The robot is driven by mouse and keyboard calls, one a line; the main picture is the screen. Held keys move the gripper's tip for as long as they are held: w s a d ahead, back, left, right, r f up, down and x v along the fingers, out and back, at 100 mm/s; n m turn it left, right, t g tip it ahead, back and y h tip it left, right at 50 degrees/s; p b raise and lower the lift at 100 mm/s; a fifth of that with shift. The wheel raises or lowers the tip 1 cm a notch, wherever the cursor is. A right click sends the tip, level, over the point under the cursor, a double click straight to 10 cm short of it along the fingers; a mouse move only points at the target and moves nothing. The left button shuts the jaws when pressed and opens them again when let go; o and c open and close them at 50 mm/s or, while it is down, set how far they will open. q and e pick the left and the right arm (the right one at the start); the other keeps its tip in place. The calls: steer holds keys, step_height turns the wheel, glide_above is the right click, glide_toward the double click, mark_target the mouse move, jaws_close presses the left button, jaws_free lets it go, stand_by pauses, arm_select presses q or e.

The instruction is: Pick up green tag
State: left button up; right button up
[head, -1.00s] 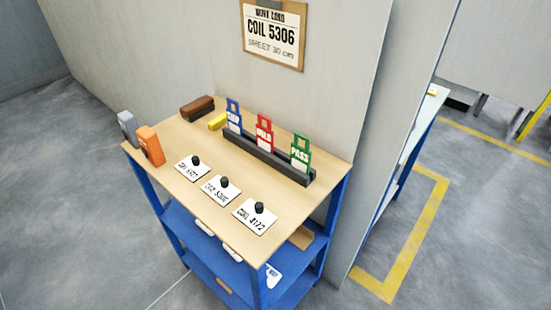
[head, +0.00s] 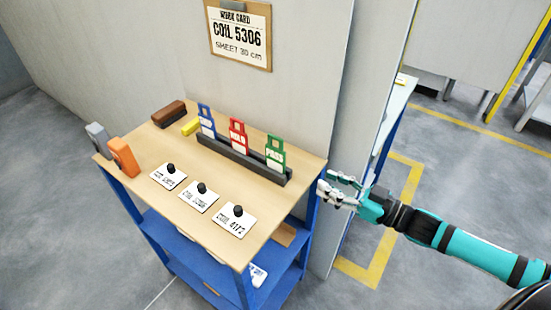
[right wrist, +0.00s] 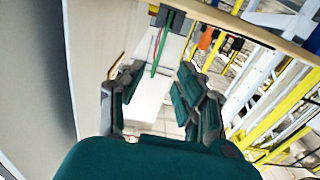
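The green tag (head: 275,153), marked PASS, stands upright at the right end of a dark slotted rack (head: 241,159) on the wooden table top. In the right wrist view a thin green edge, likely the green tag (right wrist: 157,52), shows between and beyond the fingers. My right gripper (head: 328,186) is open and empty, just off the table's right edge, apart from the tag and to its right. Its open fingers also show in the right wrist view (right wrist: 158,108). My left gripper is not in view.
A red HOLD tag (head: 238,136) and a blue tag (head: 206,121) share the rack. Knobbed coil plates, one marked COIL 4172 (head: 234,221), lie in front. Orange (head: 124,157) and grey blocks stand at the left. A wall rises behind the table (head: 270,210).

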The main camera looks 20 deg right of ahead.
steer(key=p, duration=0.1)
glide_toward(266, 155)
steer(key=shift+w+a, duration=0.15)
steer(key=shift+w, duration=0.45)
steer(key=shift+w+a, duration=0.15)
steer(key=shift+w, duration=0.4)
steer(key=p+x, duration=0.1)
steer(key=x, duration=0.3)
steer(key=shift+a, duration=0.3)
steer(key=shift+w+a+f, duration=0.15)
steer(key=shift+w+a, duration=0.2)
steer(key=shift+d, duration=0.1)
jaws_close()
